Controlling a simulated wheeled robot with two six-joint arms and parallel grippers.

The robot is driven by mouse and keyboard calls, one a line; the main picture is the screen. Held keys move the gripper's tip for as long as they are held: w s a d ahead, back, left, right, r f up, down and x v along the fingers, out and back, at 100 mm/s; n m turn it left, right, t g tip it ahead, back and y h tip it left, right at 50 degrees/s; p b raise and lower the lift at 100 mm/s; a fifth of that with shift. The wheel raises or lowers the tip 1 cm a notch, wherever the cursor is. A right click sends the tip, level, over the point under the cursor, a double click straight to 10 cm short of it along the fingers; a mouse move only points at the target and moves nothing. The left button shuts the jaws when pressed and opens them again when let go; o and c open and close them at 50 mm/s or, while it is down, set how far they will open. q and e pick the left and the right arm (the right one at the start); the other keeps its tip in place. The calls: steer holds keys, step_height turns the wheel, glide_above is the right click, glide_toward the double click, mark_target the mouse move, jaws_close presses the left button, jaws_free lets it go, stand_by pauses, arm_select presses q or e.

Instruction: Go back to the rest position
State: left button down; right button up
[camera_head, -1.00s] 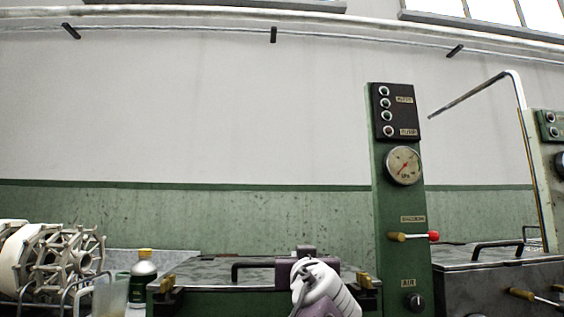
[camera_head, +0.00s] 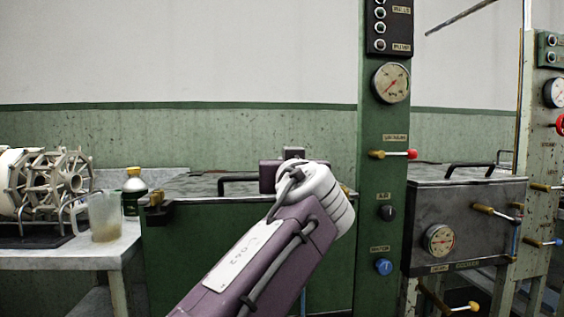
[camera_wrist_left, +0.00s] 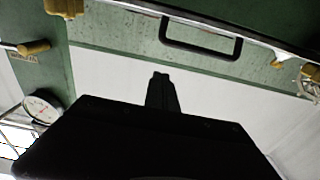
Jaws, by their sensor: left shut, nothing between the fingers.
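My left arm reaches up from the bottom of the head view, purple with a white ribbed wrist. It ends in front of a closed green basin (camera_head: 215,240). The arm hides part of the basin's front and lid. In the left wrist view my left gripper (camera_wrist_left: 161,92) is a dark pair of fingers shut together, with nothing between them. The black lid handle (camera_wrist_left: 200,38) appears beyond the fingers there, apart from them. The same handle shows behind the wrist in the head view (camera_head: 238,180). My right gripper is in neither view.
A green post with a gauge (camera_head: 390,83) and valves stands right of the arm. A grey basin (camera_head: 465,215) is beyond it. At left, a table (camera_head: 70,257) holds a white reel (camera_head: 60,180), a clear jug (camera_head: 104,215) and a yellow-capped bottle (camera_head: 135,185).

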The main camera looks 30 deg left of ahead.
arm_select(q)
steer(key=v, duration=0.3)
steer(key=shift+s, duration=0.1)
